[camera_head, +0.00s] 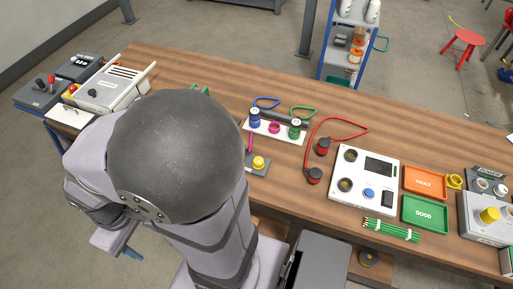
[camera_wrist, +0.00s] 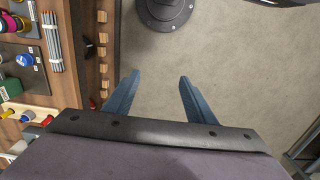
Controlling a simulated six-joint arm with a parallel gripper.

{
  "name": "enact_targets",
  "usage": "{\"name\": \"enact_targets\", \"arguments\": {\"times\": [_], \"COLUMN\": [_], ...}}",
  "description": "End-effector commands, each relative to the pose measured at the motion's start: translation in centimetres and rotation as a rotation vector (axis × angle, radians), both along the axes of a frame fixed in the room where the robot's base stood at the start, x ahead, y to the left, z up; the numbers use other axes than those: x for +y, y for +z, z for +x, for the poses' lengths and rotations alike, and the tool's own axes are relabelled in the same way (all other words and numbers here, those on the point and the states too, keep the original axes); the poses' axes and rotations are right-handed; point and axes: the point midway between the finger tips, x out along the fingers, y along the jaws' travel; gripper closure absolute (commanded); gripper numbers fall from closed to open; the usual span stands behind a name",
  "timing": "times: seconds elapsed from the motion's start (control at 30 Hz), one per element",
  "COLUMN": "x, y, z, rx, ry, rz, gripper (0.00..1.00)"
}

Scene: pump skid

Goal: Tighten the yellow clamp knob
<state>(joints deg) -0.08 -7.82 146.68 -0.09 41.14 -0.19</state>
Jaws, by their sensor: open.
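A yellow knob (camera_head: 259,162) sits on a small grey block (camera_head: 254,170) on the wooden bench in the head view, just right of my arm. I take it as the clamp knob; a larger yellow knob (camera_head: 489,215) sits on a grey box at the far right. My gripper (camera_wrist: 159,75) is open and empty in the wrist view, its two blue fingers apart over bare floor. In the head view a blue finger (camera_head: 132,252) shows at lower left, off the bench and well away from the knob. My arm hides part of the bench.
A white rack (camera_head: 272,132) with blue, magenta and green pieces stands behind the grey block. A red cable (camera_head: 338,120) and a white test panel (camera_head: 364,178) lie to the right, with orange (camera_head: 425,182) and green (camera_head: 426,213) trays beyond. Control boxes (camera_head: 103,89) stand at the left end.

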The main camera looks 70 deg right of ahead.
Motion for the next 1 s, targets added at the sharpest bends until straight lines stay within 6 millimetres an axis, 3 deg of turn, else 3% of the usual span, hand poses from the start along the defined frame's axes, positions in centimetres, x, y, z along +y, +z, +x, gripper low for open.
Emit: {"name": "enact_targets", "arguments": {"times": [0.03,0.2,0.27,0.37,0.57,0.67,0.77,0.87,1.0], "x": [0.0,0.0,-1.2,-3.7,-10.0,-14.6,-20.6,-27.4,-35.6], "y": [1.6,3.8,2.1,1.0,-1.3,-3.1,-5.5,-8.1,-11.3], "z": [0.0,0.0,0.9,2.3,4.7,5.3,5.1,3.5,-0.7], "rx": [0.0,0.0,0.005,0.015,0.046,0.077,0.122,0.181,0.266], "ry": [0.0,0.0,0.006,0.033,0.093,0.13,0.17,0.216,0.276], "rz": [0.0,0.0,-0.01,-0.029,-0.071,-0.093,-0.115,-0.126,-0.123], "gripper": [0.49,0.49,0.49,0.49,0.49,0.49,0.49,0.49,0.49]}}
